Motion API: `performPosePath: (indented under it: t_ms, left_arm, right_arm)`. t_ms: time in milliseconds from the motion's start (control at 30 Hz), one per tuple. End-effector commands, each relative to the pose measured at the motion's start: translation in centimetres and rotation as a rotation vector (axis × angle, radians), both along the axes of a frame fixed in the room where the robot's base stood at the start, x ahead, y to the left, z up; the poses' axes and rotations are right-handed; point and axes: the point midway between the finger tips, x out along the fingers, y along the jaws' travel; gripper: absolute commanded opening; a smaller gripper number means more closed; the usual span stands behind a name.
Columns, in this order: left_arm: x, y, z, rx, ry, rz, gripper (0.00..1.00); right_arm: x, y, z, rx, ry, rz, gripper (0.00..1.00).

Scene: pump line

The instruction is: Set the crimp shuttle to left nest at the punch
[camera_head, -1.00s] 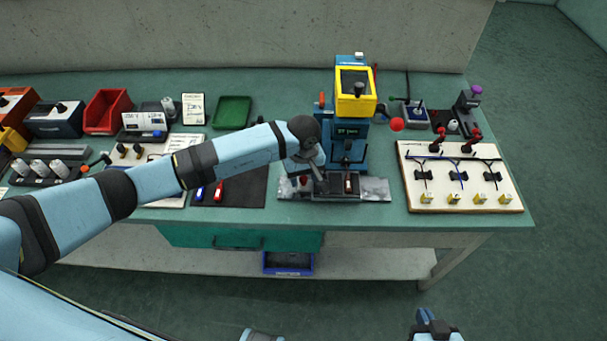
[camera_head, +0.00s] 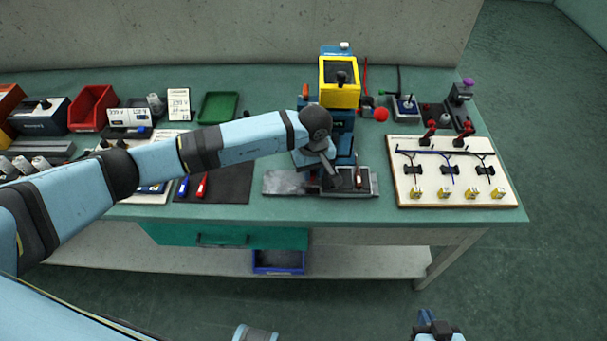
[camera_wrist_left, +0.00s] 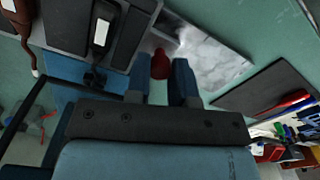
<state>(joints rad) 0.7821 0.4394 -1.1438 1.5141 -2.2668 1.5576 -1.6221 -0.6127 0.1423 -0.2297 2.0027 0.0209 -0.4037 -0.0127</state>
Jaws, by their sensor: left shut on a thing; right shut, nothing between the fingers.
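My right gripper (camera_head: 437,330) is shut and empty, below the bench.
A cream board (camera_head: 405,195) with cables and yellow connectors lies to the right of the rail. A dark mat (camera_head: 225,190) with red and blue tools lies to the left. A red ball (camera_head: 381,114) sticks out beside the punch.

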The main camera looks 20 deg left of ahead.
Motion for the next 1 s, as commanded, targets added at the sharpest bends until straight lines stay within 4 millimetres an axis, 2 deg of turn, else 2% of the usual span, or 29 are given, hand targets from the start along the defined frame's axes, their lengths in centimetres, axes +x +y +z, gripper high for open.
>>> performPosePath:
  t_ms: [100, 367, 400, 500, 833, 1000]
  left_arm:
    - [0.3, -0.9, 0.0, -0.006, -0.008, -0.002, 0.00]
    - [0.3, -1.0, 0.1, -0.009, -0.007, -0.002, 0.00]
    - [0.3, -1.0, 0.1, -0.009, -0.007, -0.002, 0.29]
    - [0.2, -0.9, 0.1, -0.008, -0.006, -0.002, 0.48]
    - [0.3, -0.8, 0.4, -0.005, -0.006, -0.001, 0.48]
    - [0.4, -0.8, 2.7, -0.005, -0.009, -0.001, 0.48]
  right_arm:
    - [0.2, 0.1, -0.1, 0.005, 0.005, -0.003, 0.00]
    - [0.2, 0.9, 0.3, 0.020, 0.002, -0.003, 0.00]
    - [0.2, 0.8, 0.3, 0.019, 0.001, -0.002, 0.00]
    - [0.2, 0.8, 0.3, 0.019, 0.001, -0.002, 0.00]
    - [0.2, 0.5, 0.2, 0.014, 0.001, -0.005, 0.00]
    - [0.2, 0.5, 0.0, 0.015, 0.001, -0.005, 0.00]
